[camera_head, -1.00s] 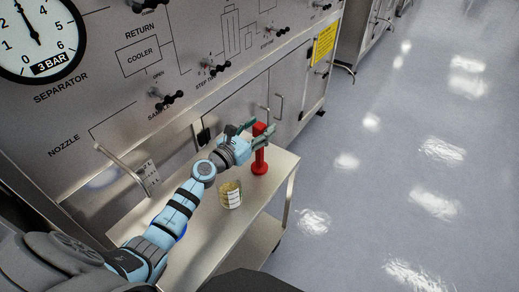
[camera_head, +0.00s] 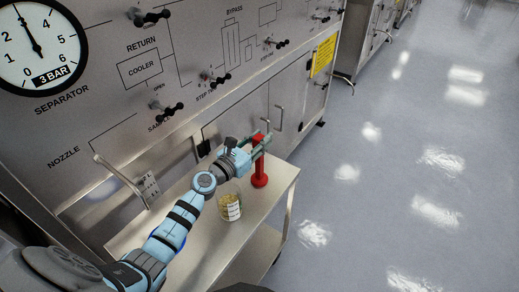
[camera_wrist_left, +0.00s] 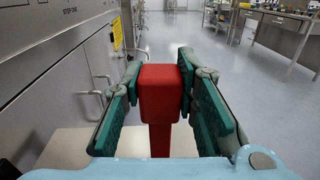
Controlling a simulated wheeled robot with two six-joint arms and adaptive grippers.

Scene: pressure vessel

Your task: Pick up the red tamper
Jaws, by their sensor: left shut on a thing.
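The red tamper (camera_head: 259,172) stands upright on the steel cart (camera_head: 229,244), near its far right end. Its round base appears to rest on the cart top. My left gripper (camera_head: 259,144) is around the tamper's upper part, shut on it. In the left wrist view the tamper's square red head (camera_wrist_left: 161,90) sits between the two green finger pads of my left gripper (camera_wrist_left: 160,100). The tamper's lower part is hidden there. My right gripper is not in view.
A glass jar (camera_head: 230,207) with a pale label and yellowish contents stands on the cart near my left forearm. The steel panel with knobs (camera_head: 160,110) and a pressure gauge (camera_head: 38,45) rises behind the cart. Open floor (camera_head: 400,190) lies to the right.

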